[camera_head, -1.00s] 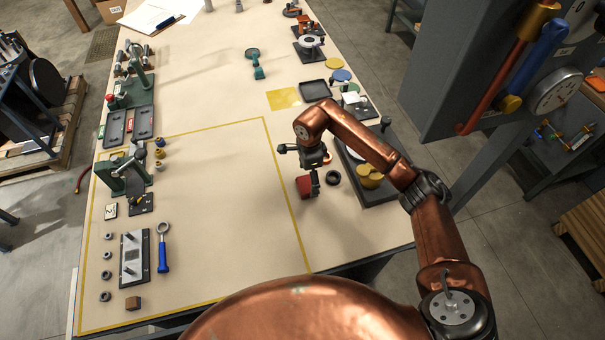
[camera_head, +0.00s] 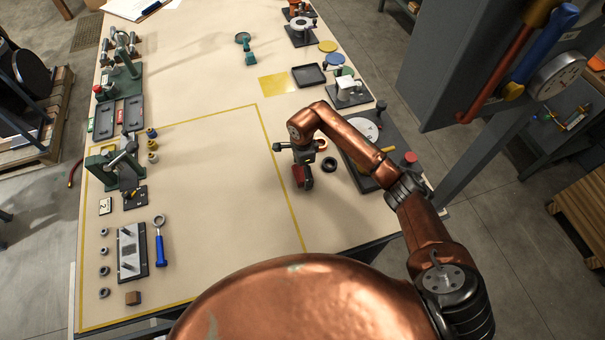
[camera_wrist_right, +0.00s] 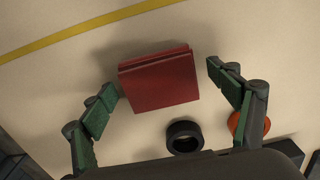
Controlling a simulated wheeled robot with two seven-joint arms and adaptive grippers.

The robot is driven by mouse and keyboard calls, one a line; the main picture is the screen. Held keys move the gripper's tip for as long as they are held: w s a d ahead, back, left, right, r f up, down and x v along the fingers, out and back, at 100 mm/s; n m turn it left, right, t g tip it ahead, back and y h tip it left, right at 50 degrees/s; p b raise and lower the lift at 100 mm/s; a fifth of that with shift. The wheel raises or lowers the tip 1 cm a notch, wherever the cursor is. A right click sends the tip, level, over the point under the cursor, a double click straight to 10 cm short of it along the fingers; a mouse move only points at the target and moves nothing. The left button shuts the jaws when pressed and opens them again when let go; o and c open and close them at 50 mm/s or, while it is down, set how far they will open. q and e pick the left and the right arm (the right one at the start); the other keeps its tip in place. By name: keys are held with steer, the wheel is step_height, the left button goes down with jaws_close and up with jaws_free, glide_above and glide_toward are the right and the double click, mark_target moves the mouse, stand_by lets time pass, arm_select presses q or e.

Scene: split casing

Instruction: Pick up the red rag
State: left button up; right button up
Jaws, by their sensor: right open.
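The red rag (camera_head: 299,176) is a small folded block lying on the table under my right gripper in the head view, partly hidden by it. In the right wrist view the rag (camera_wrist_right: 160,80) lies flat and folded, a little ahead of and between the fingers. My right gripper (camera_head: 303,182) is open above it, pointing down. Its green-padded fingers (camera_wrist_right: 163,88) stand on either side of the rag in the wrist view, with nothing held. My left gripper does not show.
A black ring (camera_head: 329,164) lies just right of the rag; it shows near the palm in the wrist view (camera_wrist_right: 184,136), with an orange ring (camera_wrist_right: 237,124) beside the right finger. A dark fixture plate (camera_head: 357,158) stands further right. The table left of the gripper is clear.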

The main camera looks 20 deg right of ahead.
steer(key=shift+c, duration=0.5)
steer(key=c, duration=1.1)
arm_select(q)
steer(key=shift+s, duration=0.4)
arm_select(e)
steer(key=shift+c, duration=0.2)
steer(key=shift+r, duration=0.1)
steer(key=shift+r, duration=0.35)
step_height(320, 180, up, 2)
steer(key=shift+r, duration=0.15)
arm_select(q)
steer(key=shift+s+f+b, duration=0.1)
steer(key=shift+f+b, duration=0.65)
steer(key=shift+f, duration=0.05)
arm_select(e)
steer(key=w+a+r, duration=0.4)
steer(key=a+r, duration=0.6)
steer(key=a, duration=0.3)
steer(key=shift+a, duration=0.2)
